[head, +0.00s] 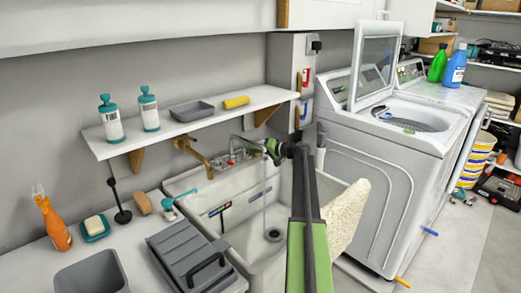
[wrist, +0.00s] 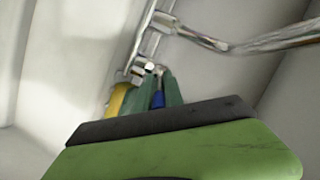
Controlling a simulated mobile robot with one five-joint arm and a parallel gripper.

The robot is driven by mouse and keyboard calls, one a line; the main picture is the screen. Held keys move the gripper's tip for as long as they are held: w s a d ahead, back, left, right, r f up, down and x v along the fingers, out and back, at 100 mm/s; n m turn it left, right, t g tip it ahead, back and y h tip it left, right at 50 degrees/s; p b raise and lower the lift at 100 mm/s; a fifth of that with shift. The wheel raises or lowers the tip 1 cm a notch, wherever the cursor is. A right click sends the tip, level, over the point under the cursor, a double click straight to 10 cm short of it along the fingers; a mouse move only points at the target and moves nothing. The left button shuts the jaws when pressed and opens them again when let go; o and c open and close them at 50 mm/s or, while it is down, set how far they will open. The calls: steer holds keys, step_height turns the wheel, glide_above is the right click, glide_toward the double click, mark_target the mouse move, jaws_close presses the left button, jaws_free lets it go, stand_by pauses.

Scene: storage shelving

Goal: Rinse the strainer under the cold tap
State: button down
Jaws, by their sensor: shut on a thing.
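In the head view my gripper (head: 272,148) is at the chrome tap (head: 240,143) on the back of the pale sink (head: 245,262). In the wrist view its green fingers (wrist: 160,88) are closed around a small blue piece (wrist: 158,98) beside the chrome tap body (wrist: 150,45). It looks like the cold handle, mostly hidden by the fingers. A red-marked handle (head: 231,159) shows left of it. A thin water stream (head: 264,200) falls into the sink. A round grey piece with a dark middle (head: 273,234) lies on the sink floor; I cannot tell whether it is the strainer or the drain.
A brass tap (head: 193,153) is on the wall to the left. A shelf (head: 190,127) with bottles runs above the sink. A grey ridged rack (head: 187,258) stands left of the sink, and an open washer (head: 385,165) right of it.

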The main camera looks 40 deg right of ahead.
steer(key=shift+s+d, duration=0.1)
steer(key=shift+d, duration=0.1)
steer(key=c, duration=1.5)
jaws_free()
steer(key=shift+o, duration=0.2)
steer(key=shift+a, duration=0.15)
steer(key=p+v, duration=0.3)
steer(key=v, duration=1.4)
steer(key=shift+s+p, duration=0.15)
steer(key=shift+p, duration=0.25)
